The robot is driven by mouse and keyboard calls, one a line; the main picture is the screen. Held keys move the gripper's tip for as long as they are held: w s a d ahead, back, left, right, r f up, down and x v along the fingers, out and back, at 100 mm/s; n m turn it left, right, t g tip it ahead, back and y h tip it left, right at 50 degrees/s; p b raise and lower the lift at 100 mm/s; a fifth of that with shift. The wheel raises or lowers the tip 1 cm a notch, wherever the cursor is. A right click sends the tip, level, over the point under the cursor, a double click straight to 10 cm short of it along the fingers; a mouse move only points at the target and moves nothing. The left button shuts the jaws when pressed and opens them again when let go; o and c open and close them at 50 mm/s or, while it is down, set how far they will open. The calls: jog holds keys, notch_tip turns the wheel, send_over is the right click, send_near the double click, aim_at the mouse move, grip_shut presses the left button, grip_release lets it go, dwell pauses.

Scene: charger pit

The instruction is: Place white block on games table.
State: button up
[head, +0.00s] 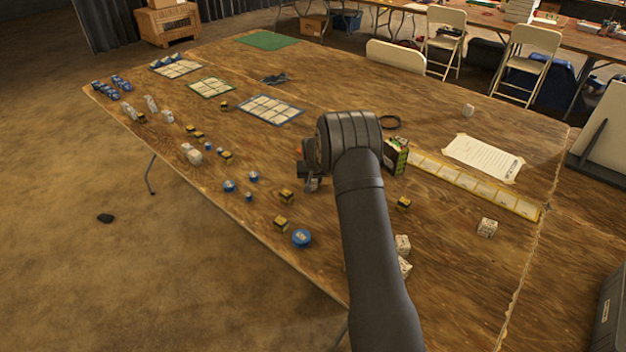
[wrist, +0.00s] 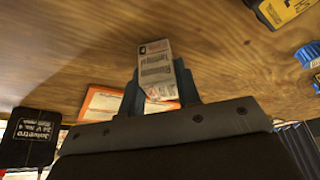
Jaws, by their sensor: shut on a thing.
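My gripper (wrist: 160,95) is shut on a white block (wrist: 157,66) with printed lettering and a small red mark; the block sits between the two dark fingers in the wrist view. In the head view my gripper (head: 312,183) hangs over the middle of the large wooden table (head: 330,240), partly behind my arm, and the held block cannot be made out there. I cannot tell whether the block touches the wood.
Yellow-black blocks (head: 286,196) and blue discs (head: 302,238) are scattered left. An orange item (wrist: 100,103) shows near the fingers. Bare wood lies between them.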

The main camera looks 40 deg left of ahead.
jog(key=o, duration=1)
jog(key=shift+f, duration=0.1)
jog(key=shift+c, duration=0.2)
jog(key=shift+r, duration=0.45)
jog(key=v, duration=1.1)
jog(key=shift+s+d+r, duration=0.15)
